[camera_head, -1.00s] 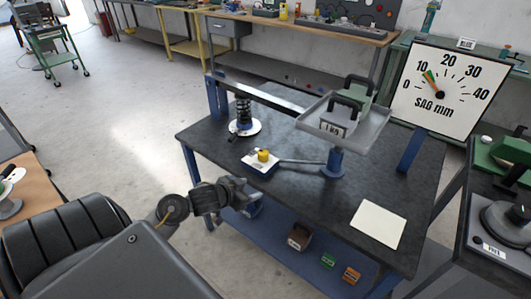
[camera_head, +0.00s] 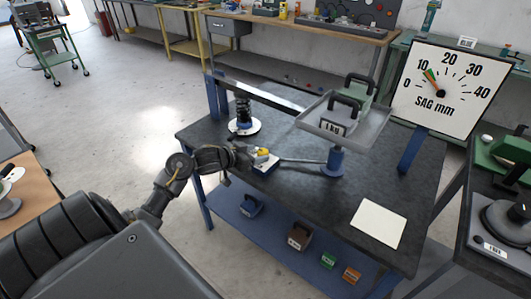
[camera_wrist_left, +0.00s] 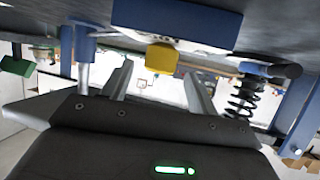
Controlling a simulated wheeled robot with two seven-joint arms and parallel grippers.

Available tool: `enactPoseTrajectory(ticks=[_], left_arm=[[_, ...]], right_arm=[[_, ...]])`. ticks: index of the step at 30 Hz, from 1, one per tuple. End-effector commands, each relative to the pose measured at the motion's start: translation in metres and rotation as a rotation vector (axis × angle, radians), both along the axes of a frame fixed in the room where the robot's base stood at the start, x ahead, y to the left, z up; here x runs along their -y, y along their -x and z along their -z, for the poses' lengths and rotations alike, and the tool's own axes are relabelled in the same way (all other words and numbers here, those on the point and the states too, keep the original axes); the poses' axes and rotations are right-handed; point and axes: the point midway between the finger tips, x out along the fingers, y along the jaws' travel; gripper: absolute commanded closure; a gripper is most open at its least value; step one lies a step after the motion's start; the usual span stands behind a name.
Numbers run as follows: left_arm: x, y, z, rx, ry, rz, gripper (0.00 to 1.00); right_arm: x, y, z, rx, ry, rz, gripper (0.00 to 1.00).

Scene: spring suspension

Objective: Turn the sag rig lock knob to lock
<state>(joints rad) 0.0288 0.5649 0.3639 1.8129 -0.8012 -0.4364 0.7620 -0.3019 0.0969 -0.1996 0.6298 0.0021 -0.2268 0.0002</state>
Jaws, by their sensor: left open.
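The yellow lock knob (camera_head: 262,152) sits on a small white-topped blue block (camera_head: 268,167) on the dark bench. A grey rod runs from the block to the blue post. My left gripper (camera_head: 247,157) is at the left side of the knob and partly covers the block. In the left wrist view the yellow knob (camera_wrist_left: 161,57) shows under the blue block (camera_wrist_left: 180,18), in an inverted picture. The two fingers (camera_wrist_left: 160,80) are open, one on each side of the knob's line. Contact cannot be told. My right gripper is not in view.
A spring (camera_head: 243,110) stands on a white disc behind the knob. A tray (camera_head: 372,137) with 1 kg weights is on the beam above the post. The sag dial (camera_head: 440,90) stands at the right. A white sheet (camera_head: 378,223) lies on the clear front right of the bench.

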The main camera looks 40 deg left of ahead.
Motion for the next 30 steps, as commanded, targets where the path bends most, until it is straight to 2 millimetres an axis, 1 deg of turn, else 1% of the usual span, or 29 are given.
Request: enactPoseTrajectory(ticks=[1,3,9,14,21,30], left_arm=[[0.002,-0.010,0.004,0.001,0.004,-0.002,0.41],[0.004,-0.020,0.008,0.001,0.003,-0.001,0.41],[0.008,-0.042,0.018,0.000,0.001,0.000,0.41],[0.009,-0.047,0.020,0.000,-0.001,0.000,0.41],[0.008,-0.047,0.020,0.000,-0.001,-0.001,0.41],[0.008,-0.047,0.020,0.000,-0.001,-0.001,0.80]], right_arm=[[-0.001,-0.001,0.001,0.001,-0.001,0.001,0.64],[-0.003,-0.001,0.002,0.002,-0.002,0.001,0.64],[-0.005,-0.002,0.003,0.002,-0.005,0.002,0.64],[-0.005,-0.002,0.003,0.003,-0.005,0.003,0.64],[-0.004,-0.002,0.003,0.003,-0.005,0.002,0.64],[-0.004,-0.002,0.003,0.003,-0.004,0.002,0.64]])
